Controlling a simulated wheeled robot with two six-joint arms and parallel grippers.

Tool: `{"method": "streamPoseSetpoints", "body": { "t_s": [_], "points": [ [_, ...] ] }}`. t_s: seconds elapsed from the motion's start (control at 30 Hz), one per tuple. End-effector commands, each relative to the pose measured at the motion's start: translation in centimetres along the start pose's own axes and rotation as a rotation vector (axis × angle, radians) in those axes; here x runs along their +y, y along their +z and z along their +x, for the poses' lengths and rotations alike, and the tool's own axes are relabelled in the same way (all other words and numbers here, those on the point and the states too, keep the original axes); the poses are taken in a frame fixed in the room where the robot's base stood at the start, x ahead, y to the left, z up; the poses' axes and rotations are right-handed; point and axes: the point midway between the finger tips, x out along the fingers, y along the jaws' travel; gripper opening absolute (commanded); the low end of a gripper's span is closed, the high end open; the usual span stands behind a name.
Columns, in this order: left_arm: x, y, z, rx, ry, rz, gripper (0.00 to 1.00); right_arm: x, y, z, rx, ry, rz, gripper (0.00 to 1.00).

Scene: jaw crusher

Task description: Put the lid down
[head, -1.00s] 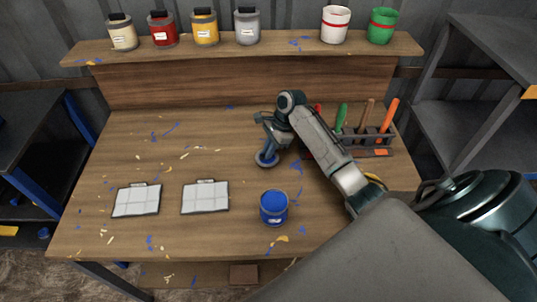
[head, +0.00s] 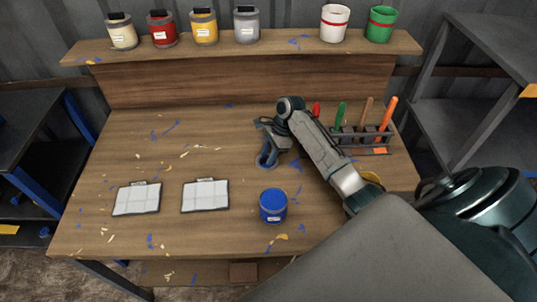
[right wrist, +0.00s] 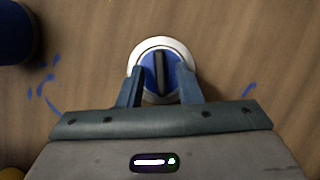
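The lid (right wrist: 146,50) is a round disc with a pale rim, a blue middle and a black bar-shaped grip across it. It appears to lie flat on the wooden table. In the head view the lid (head: 266,163) is mostly hidden under my right gripper (head: 268,152). In the right wrist view the right gripper's (right wrist: 160,88) fingers stand on either side of the black grip, with a visible gap on both sides. My left gripper is not in view.
A blue paint can (head: 273,207) stands in front of the lid. Two white-gridded panels (head: 137,199) (head: 205,196) lie to the left. A tool rack (head: 362,145) stands at right behind my arm. Paint pots line the back shelf (head: 280,46). The table's left middle is free of large objects.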

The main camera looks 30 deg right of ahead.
Motion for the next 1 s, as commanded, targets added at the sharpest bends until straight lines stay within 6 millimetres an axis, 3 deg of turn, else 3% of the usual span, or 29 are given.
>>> {"method": "streamPoseSetpoints", "body": {
  "t_s": [0.17,0.4,0.6,1.0],
  "points": [
    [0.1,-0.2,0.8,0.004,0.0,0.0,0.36,-0.1,-0.2,-2.6,0.004,-0.004,-0.002,0.32],
    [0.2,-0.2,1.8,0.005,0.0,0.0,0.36,-0.1,-0.2,-7.8,0.003,-0.004,-0.001,0.32],
    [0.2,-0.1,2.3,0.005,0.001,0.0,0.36,-0.1,-0.1,-10.8,0.001,-0.003,0.0,0.32],
    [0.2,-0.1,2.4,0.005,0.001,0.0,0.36,0.0,0.0,-11.9,0.0,0.0,0.0,0.32]
  ]
}}
